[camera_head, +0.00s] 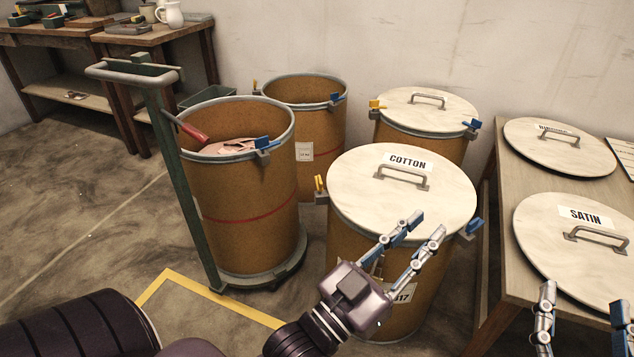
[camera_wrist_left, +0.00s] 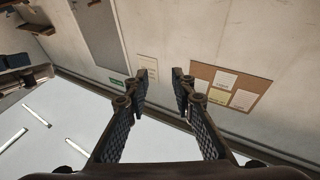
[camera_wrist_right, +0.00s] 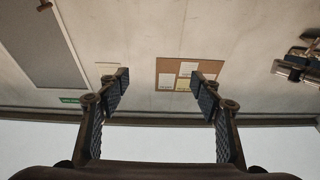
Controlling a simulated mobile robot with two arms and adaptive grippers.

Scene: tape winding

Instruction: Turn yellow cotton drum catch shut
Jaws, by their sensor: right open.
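The cotton drum (camera_head: 345,250) is a brown drum with a pale lid (camera_head: 350,205) marked COTTON. Its yellow catch (camera_head: 320,184) is on the left side of the rim, with its lever standing up beside the lid edge. A blue catch (camera_head: 474,227) is on its right side. My left gripper (camera_head: 427,224) is open and empty, over the front right of the lid in the head view, away from the yellow catch. My right gripper (camera_head: 583,305) is open at the bottom right, in front of the bench. The wrist views show empty fingers and no drum.
An open drum (camera_head: 240,195) stands on a green trolley (camera_head: 180,190) at left. Another open drum (camera_head: 325,125) and a lidded drum (camera_head: 425,110) stand behind. A bench (camera_head: 503,215) at right holds loose lids, including the SATIN lid (camera_head: 545,215). Floor is clear at front left.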

